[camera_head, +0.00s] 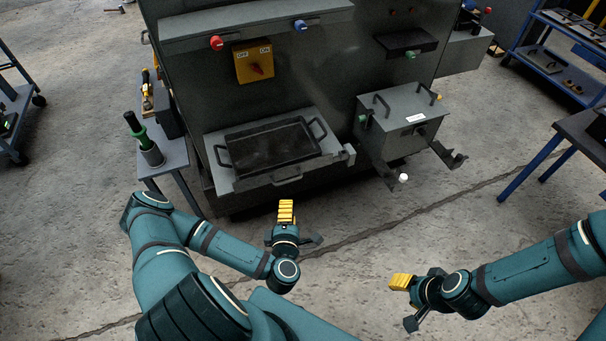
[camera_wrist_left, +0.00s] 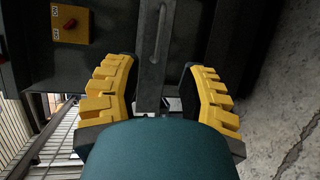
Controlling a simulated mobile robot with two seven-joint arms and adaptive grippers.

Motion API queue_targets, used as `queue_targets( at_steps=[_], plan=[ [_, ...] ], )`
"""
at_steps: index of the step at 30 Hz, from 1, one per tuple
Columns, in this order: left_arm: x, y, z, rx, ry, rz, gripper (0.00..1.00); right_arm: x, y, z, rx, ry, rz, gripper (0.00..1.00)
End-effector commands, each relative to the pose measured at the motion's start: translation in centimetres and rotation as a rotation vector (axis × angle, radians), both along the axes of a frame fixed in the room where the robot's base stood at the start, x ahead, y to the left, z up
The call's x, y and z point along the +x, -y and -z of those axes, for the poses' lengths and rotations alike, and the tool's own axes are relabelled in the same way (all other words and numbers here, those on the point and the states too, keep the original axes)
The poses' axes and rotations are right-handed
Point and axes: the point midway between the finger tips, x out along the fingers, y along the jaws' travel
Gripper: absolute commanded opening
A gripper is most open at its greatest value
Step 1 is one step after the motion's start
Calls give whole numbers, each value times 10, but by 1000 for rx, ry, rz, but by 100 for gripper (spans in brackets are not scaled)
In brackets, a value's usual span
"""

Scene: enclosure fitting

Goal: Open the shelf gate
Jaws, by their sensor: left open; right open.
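A grey shelf (camera_head: 222,178) juts from the left front of the dark enclosure and bears a dark tray with handles (camera_head: 268,145). Along the shelf's front edge runs a strip with a handle (camera_head: 287,178), apparently the gate, with a small grey block (camera_head: 348,154) at its right end. It looks shut. My left gripper (camera_head: 286,210) is in front of and below the shelf, apart from it. In the left wrist view its yellow fingers (camera_wrist_left: 160,95) are spread, with a grey bar (camera_wrist_left: 152,50) visible between them; contact cannot be told. My right gripper (camera_head: 402,282) is open and empty over the floor.
A grey box (camera_head: 408,118) with handles sits at the enclosure's right, above two projecting brackets (camera_head: 388,175). A yellow switch (camera_head: 253,63) is on the panel. A side table (camera_head: 172,155) with a green-handled tool stands left. Floor between my grippers is clear.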

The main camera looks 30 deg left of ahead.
Motion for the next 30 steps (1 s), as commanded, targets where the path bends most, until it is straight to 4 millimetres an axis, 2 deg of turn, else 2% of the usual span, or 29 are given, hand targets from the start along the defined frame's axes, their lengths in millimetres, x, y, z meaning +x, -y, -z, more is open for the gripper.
queue_targets(
  at_steps=[5, 18, 24, 30],
  plan=[
    [20, -11, 5, 6, 2, -1, 41, 1, 0, 5, 0, 2, 1, 47],
    [93, -47, 20, 5, -1, 3, 41, 4, 1, 22, -2, 10, 3, 47],
    [113, -56, 24, 4, -2, 5, 41, 5, 1, 26, -3, 13, 3, 47],
    [119, -59, 24, 3, -2, 5, 41, 6, 1, 27, -3, 14, 3, 47]
  ],
)
